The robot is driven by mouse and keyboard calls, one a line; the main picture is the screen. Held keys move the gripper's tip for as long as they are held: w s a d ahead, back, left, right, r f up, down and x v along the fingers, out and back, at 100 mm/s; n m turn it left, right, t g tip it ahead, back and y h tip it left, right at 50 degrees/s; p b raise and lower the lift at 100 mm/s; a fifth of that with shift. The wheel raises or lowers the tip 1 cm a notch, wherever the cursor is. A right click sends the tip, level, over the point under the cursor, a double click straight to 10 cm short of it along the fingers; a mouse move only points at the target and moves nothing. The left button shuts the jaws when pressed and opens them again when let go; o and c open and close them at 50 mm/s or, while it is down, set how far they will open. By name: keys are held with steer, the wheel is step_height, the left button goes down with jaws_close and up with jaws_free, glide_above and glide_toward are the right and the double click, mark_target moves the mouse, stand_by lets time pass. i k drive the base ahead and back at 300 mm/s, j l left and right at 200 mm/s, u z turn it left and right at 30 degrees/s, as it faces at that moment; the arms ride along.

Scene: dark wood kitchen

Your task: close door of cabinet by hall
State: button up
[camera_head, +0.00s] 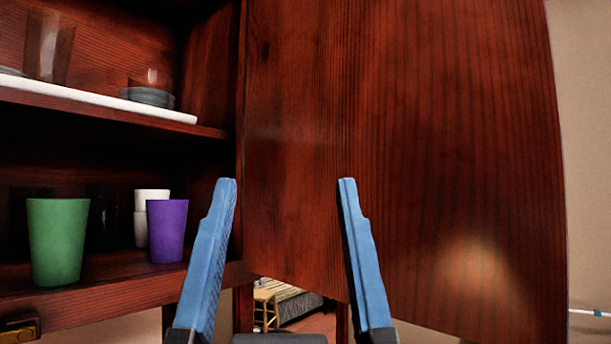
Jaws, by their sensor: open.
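The cabinet (215,130) is dark red-brown wood and stands open on the left, with its shelves exposed. Its door (420,120) is swung wide open and fills the middle and right of the view, hinged near the cabinet's right side. My gripper (288,182) is open and empty, its two blue fingers pointing up and forward. The left finger overlaps the cabinet's right edge and the right finger overlaps the door's inner face. I cannot tell whether either finger touches the wood.
A green cup (58,240), a purple cup (167,230) and white cups (151,197) stand on the lower shelf. Dishes (148,96) and a dark glass (50,50) are on the upper shelf. A stool (266,308) shows below the door. A beige wall (585,150) is at right.

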mark_target(444, 116)
steer(key=l+u, duration=0.2)
steer(key=u, duration=0.15)
steer(key=l+u, duration=0.15)
steer(key=u, duration=0.2)
steer(key=l+u, duration=0.2)
steer(key=u, duration=0.15)
steer(key=k+l+u, duration=0.1)
steer(key=l, duration=0.35)
steer(key=k+l+u, duration=0.1)
steer(key=l, duration=0.35)
steer(key=k+l+u, duration=0.1)
steer(key=k+l, duration=0.15)
steer(key=l, duration=0.15)
steer(key=k+l+u, duration=0.1)
steer(key=l, duration=0.3)
steer(key=k+l+u, duration=0.1)
steer(key=k+l, duration=0.2)
steer(key=k+l+u, duration=0.15)
steer(key=l, duration=0.35)
steer(key=i+u, duration=0.2)
steer(key=u, duration=0.3)
